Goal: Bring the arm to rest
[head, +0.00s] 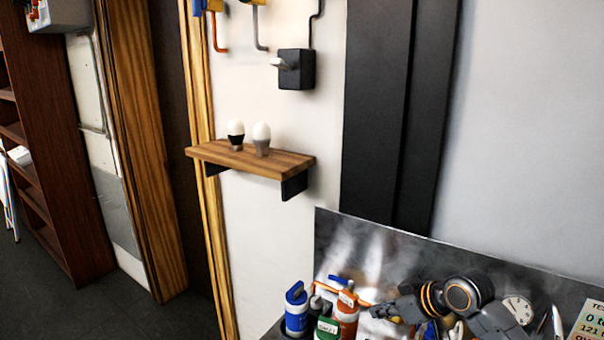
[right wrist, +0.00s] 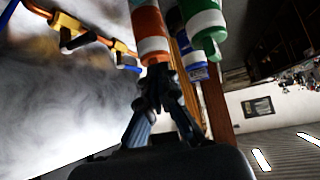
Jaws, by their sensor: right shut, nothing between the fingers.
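My right arm (head: 470,294) reaches in at the lower right of the head view, over the metal bench. Its gripper (head: 380,310) points left toward a group of bottles. In the right wrist view the right gripper (right wrist: 155,78) is shut with nothing between its fingers. An orange and white bottle (right wrist: 150,35) shows just beyond the fingertips; whether they touch cannot be told. My left gripper is not in view.
Blue (head: 296,310), orange (head: 346,312) and green (head: 327,328) bottles stand close together. A metal backsplash (head: 345,245) rises behind. A wooden shelf (head: 215,155) holds two bulbs (head: 261,138) below a black switch box (head: 296,69). A gauge (head: 519,309) sits at right.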

